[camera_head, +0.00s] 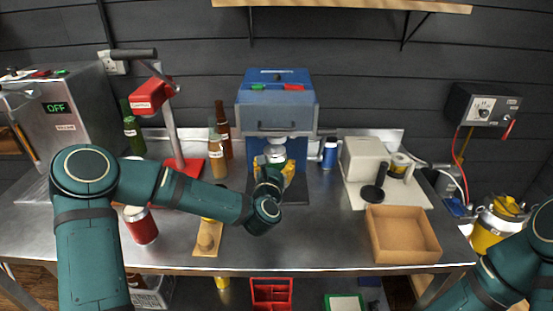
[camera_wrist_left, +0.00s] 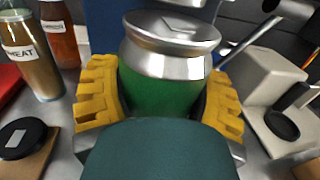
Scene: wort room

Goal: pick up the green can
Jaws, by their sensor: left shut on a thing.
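The green can (camera_wrist_left: 165,92) with a silver lid stands upright between the yellow fingers of my left gripper (camera_wrist_left: 160,100) in the left wrist view. The fingers are shut on its sides. In the head view my left gripper (camera_head: 273,175) is in front of the blue machine, and only the can's silver top (camera_head: 275,154) shows clearly above it. The wrist hides the can's lower part, so I cannot tell whether it touches the surface below. My right arm shows at the lower right, with its gripper out of view.
The blue machine (camera_head: 277,103) stands directly behind the can. Bottles (camera_head: 217,158) and a red capping stand (camera_head: 168,110) are to the left. A red can (camera_head: 141,226) is at the front left. A grey device (camera_head: 362,158) and an open cardboard box (camera_head: 403,233) are to the right.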

